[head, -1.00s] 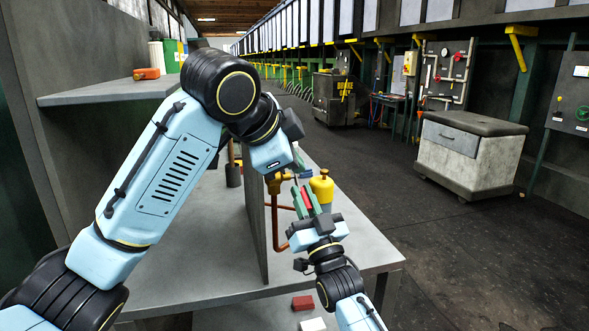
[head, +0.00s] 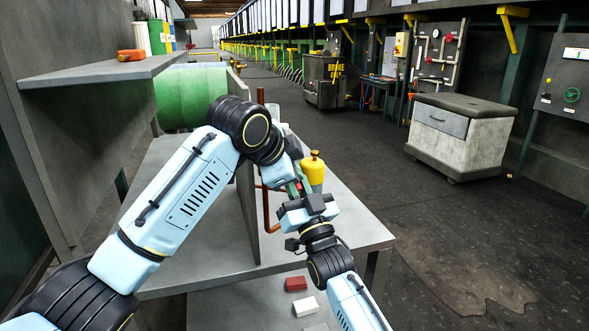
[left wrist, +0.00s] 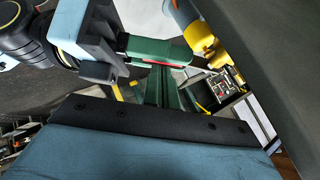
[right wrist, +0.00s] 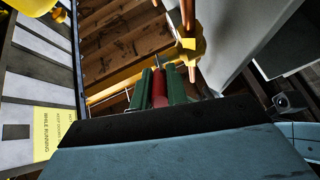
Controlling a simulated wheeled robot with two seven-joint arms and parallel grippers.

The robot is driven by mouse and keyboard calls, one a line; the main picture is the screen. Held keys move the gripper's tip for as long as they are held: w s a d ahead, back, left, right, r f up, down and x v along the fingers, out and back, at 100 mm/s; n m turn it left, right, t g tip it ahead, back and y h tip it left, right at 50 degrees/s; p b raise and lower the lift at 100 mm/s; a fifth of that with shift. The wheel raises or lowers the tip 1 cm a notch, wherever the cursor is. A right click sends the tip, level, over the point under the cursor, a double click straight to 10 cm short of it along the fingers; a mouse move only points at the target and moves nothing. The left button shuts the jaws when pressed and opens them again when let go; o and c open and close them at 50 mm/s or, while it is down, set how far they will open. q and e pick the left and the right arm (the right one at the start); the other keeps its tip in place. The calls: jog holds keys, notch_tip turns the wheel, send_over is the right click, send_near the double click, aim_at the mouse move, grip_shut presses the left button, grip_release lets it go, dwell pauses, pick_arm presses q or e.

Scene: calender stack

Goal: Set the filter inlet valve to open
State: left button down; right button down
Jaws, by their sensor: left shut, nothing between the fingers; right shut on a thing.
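The brass-yellow filter inlet valve (right wrist: 187,48) sits on a copper pipe in the right wrist view. In the head view its body is hidden behind my left arm, and the copper pipe (head: 265,208) shows below. My right gripper (right wrist: 160,85) is shut on a red handle (right wrist: 159,88), held between its green fingers in front of the valve. In the head view the right gripper (head: 301,188) is beside the yellow canister. My left gripper (left wrist: 163,85) is shut and empty, close to the right gripper. The valve also seems to show in the left wrist view (left wrist: 204,50).
A yellow canister (head: 314,172) stands just behind the right gripper. A grey upright panel (head: 246,210) divides the table (head: 330,240). A red block (head: 295,284) and a white block (head: 305,306) lie below its front edge. A shelf (head: 100,76) is at left; open floor lies right.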

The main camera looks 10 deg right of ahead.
pick_arm(q)
jog(key=shift+w+a+f+t, duration=0.15)
jog(key=shift+a+f+t, duration=0.15)
jog(key=shift+f, duration=0.35)
pick_arm(e)
jog(key=shift+s+a, duration=0.1)
jog(key=c, duration=1.8)
grip_release()
jog(key=shift+r, duration=0.1)
jog(key=o, duration=0.4)
pick_arm(q)
jog(key=shift+w+d, duration=0.1)
